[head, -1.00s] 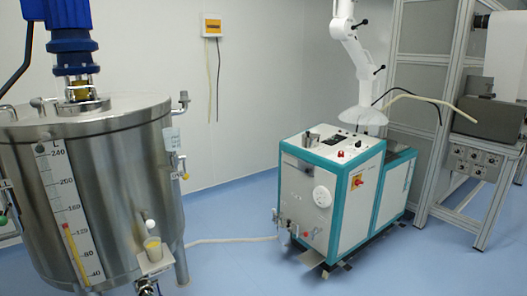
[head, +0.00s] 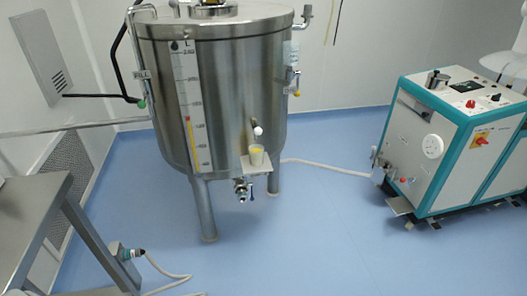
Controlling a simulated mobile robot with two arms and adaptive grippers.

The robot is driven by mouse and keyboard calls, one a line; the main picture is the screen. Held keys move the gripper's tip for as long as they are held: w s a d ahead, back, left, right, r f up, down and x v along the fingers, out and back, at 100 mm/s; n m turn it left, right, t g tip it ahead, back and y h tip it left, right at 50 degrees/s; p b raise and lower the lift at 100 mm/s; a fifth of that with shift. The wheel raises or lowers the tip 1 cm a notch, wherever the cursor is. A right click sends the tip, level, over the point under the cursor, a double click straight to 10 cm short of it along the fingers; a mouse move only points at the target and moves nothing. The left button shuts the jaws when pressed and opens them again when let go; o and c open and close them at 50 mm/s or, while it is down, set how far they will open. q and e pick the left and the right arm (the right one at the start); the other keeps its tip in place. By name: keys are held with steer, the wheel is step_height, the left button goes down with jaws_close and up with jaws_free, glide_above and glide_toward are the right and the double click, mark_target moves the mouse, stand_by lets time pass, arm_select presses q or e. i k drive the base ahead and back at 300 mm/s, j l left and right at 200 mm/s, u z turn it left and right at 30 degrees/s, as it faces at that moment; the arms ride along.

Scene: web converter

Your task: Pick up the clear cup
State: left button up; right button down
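A small clear cup (head: 257,156) with yellowish contents stands upright on a small shelf (head: 247,166) on the front of a large steel tank (head: 228,90). A spout with a white ball-shaped knob (head: 258,131) is just above the cup. Neither of my grippers is in the head view.
A valve (head: 242,186) hangs under the shelf. A white and teal machine (head: 455,140) stands to the right, joined by a hose (head: 325,168) along the floor. A steel table (head: 35,215) is at the left, with a plug and cable (head: 165,277) near it. The blue floor (head: 320,235) in front is clear.

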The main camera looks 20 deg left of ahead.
mark_target(256, 150)
steer(key=i+u, duration=0.2)
steer(key=u, duration=2.95)
steer(key=k+l+u, duration=0.1)
steer(key=l+u, duration=0.35)
steer(key=k+l+u, duration=0.1)
steer(key=l+u, duration=0.15)
steer(key=u, duration=0.2)
steer(key=k+l+u, duration=0.2)
steer(key=u, duration=0.25)
steer(key=k+l+u, duration=0.25)
steer(key=u, duration=0.2)
steer(key=k+l+u, duration=0.15)
steer(key=u, duration=0.3)
steer(key=k+l+u, duration=0.15)
steer(key=k+u, duration=0.15)
steer(key=k, duration=0.15)
steer(key=k+u, duration=0.3)
steer(key=k, duration=0.2)
